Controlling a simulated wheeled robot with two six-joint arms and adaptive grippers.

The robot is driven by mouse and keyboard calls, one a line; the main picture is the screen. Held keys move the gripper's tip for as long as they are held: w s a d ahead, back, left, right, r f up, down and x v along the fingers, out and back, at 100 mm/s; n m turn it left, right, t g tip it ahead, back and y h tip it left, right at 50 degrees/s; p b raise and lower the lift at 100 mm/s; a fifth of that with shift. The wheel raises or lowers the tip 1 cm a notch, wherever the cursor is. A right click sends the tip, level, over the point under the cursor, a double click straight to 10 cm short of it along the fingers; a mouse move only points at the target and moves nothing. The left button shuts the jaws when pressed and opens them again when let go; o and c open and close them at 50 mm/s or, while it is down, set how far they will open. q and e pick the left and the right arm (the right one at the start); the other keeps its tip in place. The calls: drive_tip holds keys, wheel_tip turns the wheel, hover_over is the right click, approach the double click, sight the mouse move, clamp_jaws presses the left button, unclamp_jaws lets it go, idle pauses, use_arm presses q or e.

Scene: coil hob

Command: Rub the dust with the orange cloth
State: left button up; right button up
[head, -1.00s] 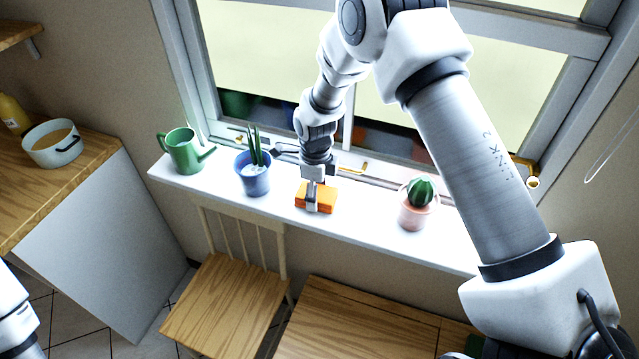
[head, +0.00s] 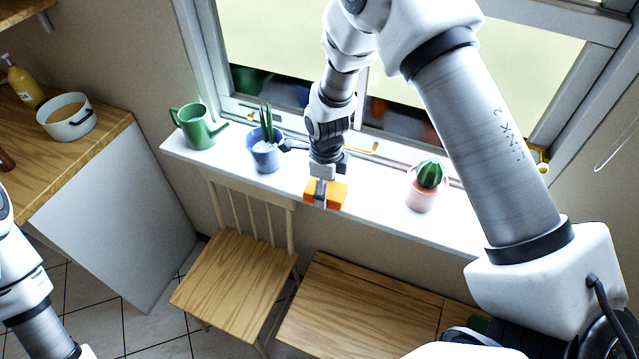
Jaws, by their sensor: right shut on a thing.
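The orange cloth (head: 338,194) is a folded block on the white window sill, near its front edge, between the blue plant pot and the cactus. My right gripper (head: 321,196) points down and is shut on the cloth, its fingers covering the middle of it. The cloth appears to rest on the sill (head: 385,205). I cannot make out any dust on the bright sill. My left arm shows at the lower left, but its gripper is outside the picture.
A green watering can (head: 195,127) and a blue pot (head: 265,153) stand left of the cloth. A cactus in a pink pot (head: 422,192) stands right of it. The window is behind. A chair (head: 235,280) and a wooden table (head: 355,310) are below.

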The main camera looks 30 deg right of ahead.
sight(346, 201)
drive_tip(key=shift+s+d+f, duration=0.1)
drive_tip(key=shift+d, duration=0.15)
drive_tip(key=shift+w+d, duration=1.05)
drive_tip(key=shift+d, duration=0.2)
drive_tip(key=shift+w+d+p, duration=0.3)
drive_tip(key=shift+w+d, duration=1.1)
drive_tip(key=shift+d, duration=0.05)
drive_tip(key=shift+s+d+r, duration=0.1)
drive_tip(key=shift+s+r, duration=0.1)
drive_tip(key=shift+r, duration=0.1)
drive_tip(key=shift+s+d+p, duration=0.6)
drive_tip(key=shift+s+p, duration=0.05)
drive_tip(key=shift+s+a+f+p, duration=0.1)
drive_tip(key=shift+s+a+p, duration=0.25)
drive_tip(key=shift+s+a, duration=0.8)
drive_tip(key=shift+s+a+f, duration=0.2)
drive_tip(key=shift+s+a, duration=0.9)
drive_tip(key=shift+a, duration=0.2)
drive_tip(key=shift+s+a, duration=0.4)
drive_tip(key=shift+s+d, duration=0.75)
drive_tip(key=shift+d, duration=0.05)
drive_tip(key=shift+w+d, duration=0.3)
drive_tip(key=shift+w+d+r, duration=0.1)
drive_tip(key=shift+w+d, duration=0.9)
drive_tip(key=shift+d, duration=0.05)
drive_tip(key=shift+w+d, duration=1.3)
drive_tip(key=shift+d, duration=0.15)
